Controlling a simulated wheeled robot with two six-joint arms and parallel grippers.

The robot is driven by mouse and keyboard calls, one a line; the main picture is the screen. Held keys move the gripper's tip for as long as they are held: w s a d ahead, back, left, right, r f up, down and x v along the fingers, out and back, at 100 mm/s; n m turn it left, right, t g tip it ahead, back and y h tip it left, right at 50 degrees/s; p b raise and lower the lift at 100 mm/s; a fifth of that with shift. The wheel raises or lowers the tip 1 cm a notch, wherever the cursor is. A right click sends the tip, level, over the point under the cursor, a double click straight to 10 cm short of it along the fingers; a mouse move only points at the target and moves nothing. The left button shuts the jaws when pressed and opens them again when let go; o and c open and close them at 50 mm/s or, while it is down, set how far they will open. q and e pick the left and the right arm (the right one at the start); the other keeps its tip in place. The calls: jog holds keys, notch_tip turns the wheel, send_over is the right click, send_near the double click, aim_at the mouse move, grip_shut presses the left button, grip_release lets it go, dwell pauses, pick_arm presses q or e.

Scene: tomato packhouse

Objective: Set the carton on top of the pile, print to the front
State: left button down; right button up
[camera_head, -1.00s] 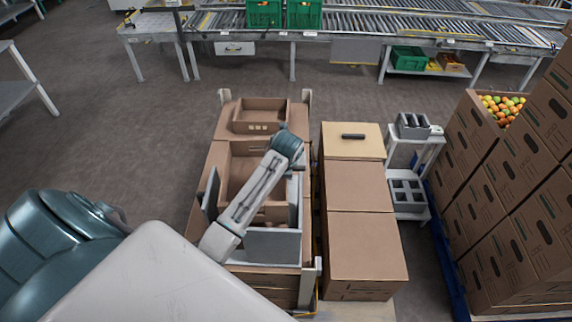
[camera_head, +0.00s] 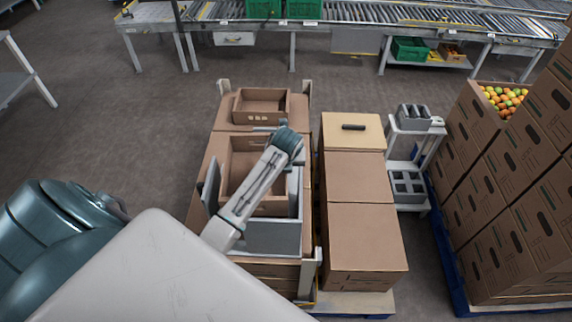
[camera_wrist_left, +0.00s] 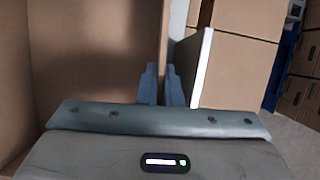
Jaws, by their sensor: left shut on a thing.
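An open brown carton (camera_head: 237,164) with pale grey panels standing at its sides is over the near part of the left pile (camera_head: 218,143). I cannot tell whether it touches the cartons beneath. My left arm reaches across it. My left gripper (camera_wrist_left: 162,84) is shut on a thin upright brown wall, seen in the left wrist view, which I take to be this carton's. The arm hides the fingertips in the head view. Another open carton (camera_head: 262,107) with small pale print on its near side sits at the far end of the pile. My right gripper is out of view.
White posts (camera_head: 311,270) stand at the left pile's corners. A row of closed cartons (camera_head: 362,236) stands close on its right. Beyond are a small shelf (camera_head: 418,150) and a tall carton stack (camera_head: 510,215). A roller conveyor (camera_head: 380,35) crosses the back. Floor is clear at left.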

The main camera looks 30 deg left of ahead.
pick_arm(q)
jog(key=shift+f+b, duration=0.3)
jog(key=shift+f, duration=0.65)
jog(key=c, duration=1.5)
grip_release()
jog(key=shift+c, duration=0.5)
jog(key=shift+c, duration=1.2)
